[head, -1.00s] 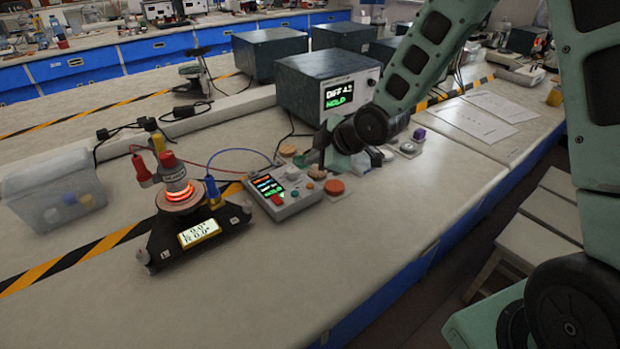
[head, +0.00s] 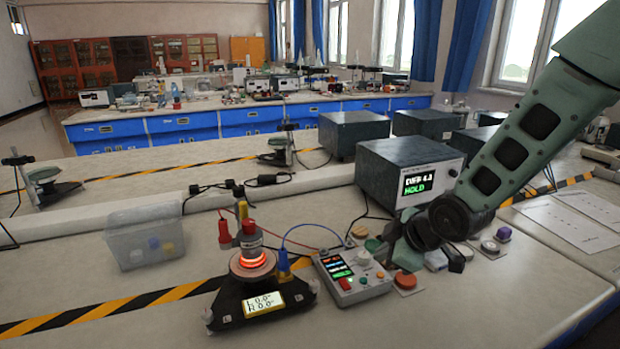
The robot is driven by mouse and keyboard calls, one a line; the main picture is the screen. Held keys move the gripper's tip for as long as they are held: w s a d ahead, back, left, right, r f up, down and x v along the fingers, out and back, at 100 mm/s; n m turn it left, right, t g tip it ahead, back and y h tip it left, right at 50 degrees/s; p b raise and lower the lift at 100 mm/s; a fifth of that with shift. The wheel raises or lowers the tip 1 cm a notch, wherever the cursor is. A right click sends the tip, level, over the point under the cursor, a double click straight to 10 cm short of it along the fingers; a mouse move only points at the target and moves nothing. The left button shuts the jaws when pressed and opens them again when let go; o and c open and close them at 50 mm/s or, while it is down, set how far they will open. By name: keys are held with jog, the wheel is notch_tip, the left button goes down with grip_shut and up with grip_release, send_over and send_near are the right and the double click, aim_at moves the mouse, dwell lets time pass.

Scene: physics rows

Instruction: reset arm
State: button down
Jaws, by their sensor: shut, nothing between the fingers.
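My gripper (head: 390,240) is at the end of my green arm, which reaches in from the right of the head view. It is low over the bench, just behind the small control box (head: 351,276) with a lit screen and coloured buttons. The fingers are small and partly hidden by the wrist; they look shut, with nothing seen in them. An orange round button (head: 405,280) sits beside the control box, close below the gripper. Whether the gripper touches anything on the bench cannot be told.
A black tripod stand (head: 262,303) with a glowing ring and a small display stands left of the control box. A clear plastic bin (head: 145,236) is farther left. A dark instrument box (head: 408,173) reading HOLD stands behind the gripper.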

jog(key=s+a+r+m+g+h, duration=0.1)
jog(key=s+r+m+g, duration=0.1)
jog(key=s, duration=0.7)
jog(key=s+a+r+m+g+h, duration=0.1)
jog(key=s+a+r+m+g, duration=0.1)
jog(key=s, duration=0.8)
jog(key=s+a+r+m+g+h, duration=0.1)
jog(key=s+r+m+g, duration=0.1)
jog(key=s, duration=0.8)
jog(key=shift+a+r+g+p, duration=0.25)
jog(key=shift+r+g+p, duration=0.15)
jog(key=shift+r, duration=0.1)
